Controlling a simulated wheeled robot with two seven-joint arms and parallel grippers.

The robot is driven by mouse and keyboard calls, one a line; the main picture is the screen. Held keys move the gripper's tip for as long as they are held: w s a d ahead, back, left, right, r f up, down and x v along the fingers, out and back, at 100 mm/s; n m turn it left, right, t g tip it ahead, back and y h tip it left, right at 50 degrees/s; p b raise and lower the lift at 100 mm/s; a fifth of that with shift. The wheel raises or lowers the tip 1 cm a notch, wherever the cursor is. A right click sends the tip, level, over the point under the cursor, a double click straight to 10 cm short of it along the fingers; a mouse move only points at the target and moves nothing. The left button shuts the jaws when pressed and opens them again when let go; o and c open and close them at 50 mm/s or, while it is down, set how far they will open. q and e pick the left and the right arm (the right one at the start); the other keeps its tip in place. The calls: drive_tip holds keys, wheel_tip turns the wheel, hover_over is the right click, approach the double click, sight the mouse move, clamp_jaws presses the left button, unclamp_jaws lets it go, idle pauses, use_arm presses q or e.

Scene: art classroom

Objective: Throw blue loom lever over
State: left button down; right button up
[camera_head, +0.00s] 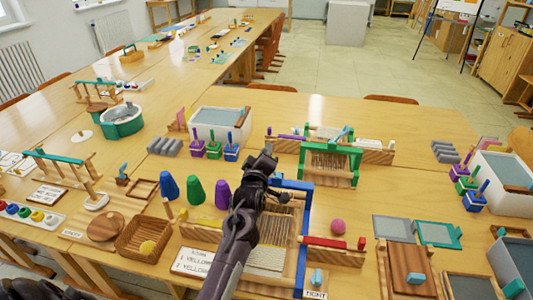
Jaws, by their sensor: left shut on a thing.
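The blue loom (304,232) lies on the near table, a blue frame with pale threads and wood bars. My left gripper (268,160) is over its far edge, near the left end of the blue back bar. The gripper is shut at the loom's lever, which is mostly hidden behind the fingers; its tilt cannot be told. My left arm covers much of the loom's left side. A card reading "TIGHT" (315,295) lies at the loom's near right corner, with a light-blue piece (317,277) beside it. My right gripper is not in view.
A green loom (330,163) stands behind. Blue, green and purple cones (194,191) stand left, near a wicker basket (141,248). A pink ball (338,226) and red block (325,242) are on the right. A wooden board (408,268) lies further right.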

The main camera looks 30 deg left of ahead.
use_arm(q)
drive_tip(key=shift+f, duration=0.2)
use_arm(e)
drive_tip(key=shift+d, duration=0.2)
use_arm(q)
drive_tip(key=c, duration=1.6)
unclamp_jaws()
drive_tip(key=shift+o, duration=1.1)
drive_tip(key=shift+r, duration=0.1)
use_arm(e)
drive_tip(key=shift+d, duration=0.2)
use_arm(q)
drive_tip(key=b+v, duration=0.1)
drive_tip(key=v, duration=0.7)
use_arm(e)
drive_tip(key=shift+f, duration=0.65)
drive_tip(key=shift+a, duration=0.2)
